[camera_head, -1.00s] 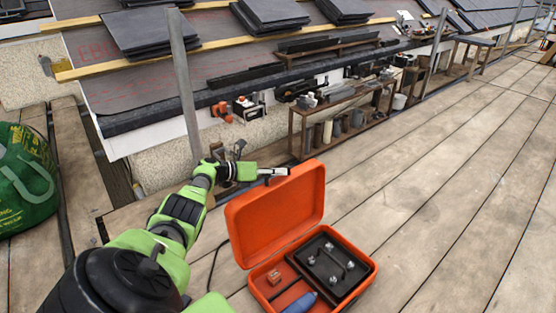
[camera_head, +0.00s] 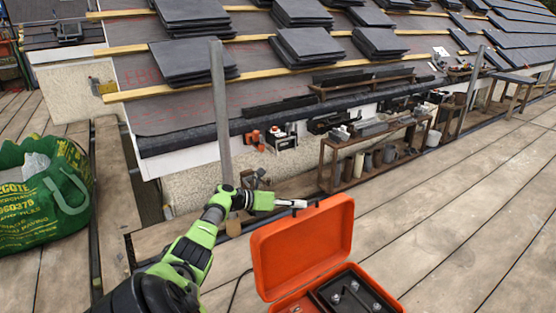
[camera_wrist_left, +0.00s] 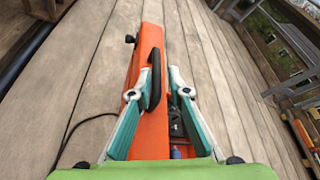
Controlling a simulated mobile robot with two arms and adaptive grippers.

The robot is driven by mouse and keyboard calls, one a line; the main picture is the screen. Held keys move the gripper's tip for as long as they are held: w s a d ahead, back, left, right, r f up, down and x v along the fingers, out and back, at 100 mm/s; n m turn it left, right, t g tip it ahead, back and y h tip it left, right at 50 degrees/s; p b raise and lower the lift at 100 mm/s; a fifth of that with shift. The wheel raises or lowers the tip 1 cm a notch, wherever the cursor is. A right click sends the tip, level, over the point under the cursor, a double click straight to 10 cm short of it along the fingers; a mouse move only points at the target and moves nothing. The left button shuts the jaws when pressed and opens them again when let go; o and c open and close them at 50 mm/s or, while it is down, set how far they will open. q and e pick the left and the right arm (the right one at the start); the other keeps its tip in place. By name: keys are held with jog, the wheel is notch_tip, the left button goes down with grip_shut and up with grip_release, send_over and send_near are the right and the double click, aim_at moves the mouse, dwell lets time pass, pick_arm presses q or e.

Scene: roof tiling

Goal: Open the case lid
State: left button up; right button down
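The orange case (camera_head: 275,306) stands on the plank deck at the bottom of the head view, its front cut off by the frame. Its lid (camera_head: 305,245) is raised and stands upright. My left gripper (camera_head: 297,204) is just behind the lid's top edge. In the left wrist view its two fingers (camera_wrist_left: 165,90) are spread, with the orange lid (camera_wrist_left: 150,45) and its black handle (camera_wrist_left: 154,80) below and between them. The handle is close to the left-hand finger; I cannot tell whether they touch. My right gripper is not in view.
A black tray with round metal knobs (camera_head: 352,287) lies inside the case. A low brown rack of tools (camera_head: 330,165) stands beyond, along the roof edge. A green bag (camera_head: 40,195) is at left. The deck at right (camera_head: 470,220) is clear.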

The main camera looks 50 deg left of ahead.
pick_arm(q)
jog(key=v, duration=0.7)
jog(key=shift+s+a+r, duration=0.1)
jog(key=shift+s+r, duration=0.05)
jog(key=shift+s, duration=0.15)
dwell(0.3)
